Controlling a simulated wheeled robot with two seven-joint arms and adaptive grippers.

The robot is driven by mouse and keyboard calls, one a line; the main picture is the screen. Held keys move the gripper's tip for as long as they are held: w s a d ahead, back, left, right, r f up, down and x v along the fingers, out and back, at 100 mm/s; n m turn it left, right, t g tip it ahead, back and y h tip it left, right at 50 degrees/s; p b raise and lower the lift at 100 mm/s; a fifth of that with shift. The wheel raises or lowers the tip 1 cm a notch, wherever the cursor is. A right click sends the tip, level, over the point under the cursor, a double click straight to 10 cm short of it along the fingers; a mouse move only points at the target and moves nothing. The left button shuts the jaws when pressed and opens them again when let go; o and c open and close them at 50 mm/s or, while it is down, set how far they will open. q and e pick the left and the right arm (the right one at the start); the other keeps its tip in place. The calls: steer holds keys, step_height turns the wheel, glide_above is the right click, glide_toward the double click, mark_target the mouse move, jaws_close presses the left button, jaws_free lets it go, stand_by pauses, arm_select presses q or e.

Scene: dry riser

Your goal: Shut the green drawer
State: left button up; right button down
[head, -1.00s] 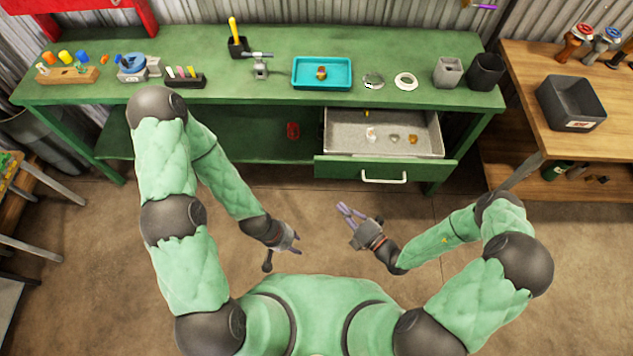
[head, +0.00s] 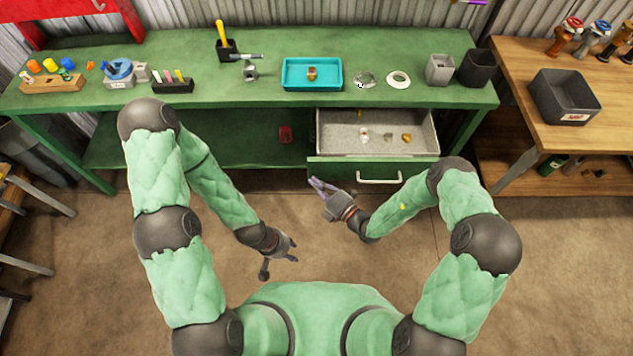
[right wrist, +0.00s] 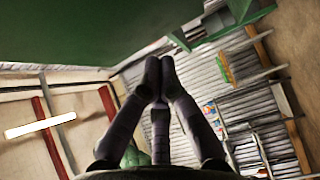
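The green drawer (head: 330,171) stands pulled out from under the right part of the green workbench in the head view. Its grey tray is exposed and its white bar handle (head: 380,181) faces me. My right gripper (head: 316,187) is just in front of the left end of the drawer front; whether it touches is unclear. Its fingers come together at the tips in the right wrist view (right wrist: 160,72), with nothing seen between them. My left gripper (head: 293,250) is lower and left, above the floor, with fingers apart and empty.
Several small items lie in the drawer. The workbench (head: 400,40) carries a teal tray (head: 311,88), a white ring (head: 398,79) and two cups at the right. A wooden table (head: 510,130) with a dark bin (head: 566,97) stands right. The floor before the drawer is clear.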

arm_select(q)
steer(key=shift+f, duration=0.15)
arm_select(e)
steer(key=shift+w, duration=0.55)
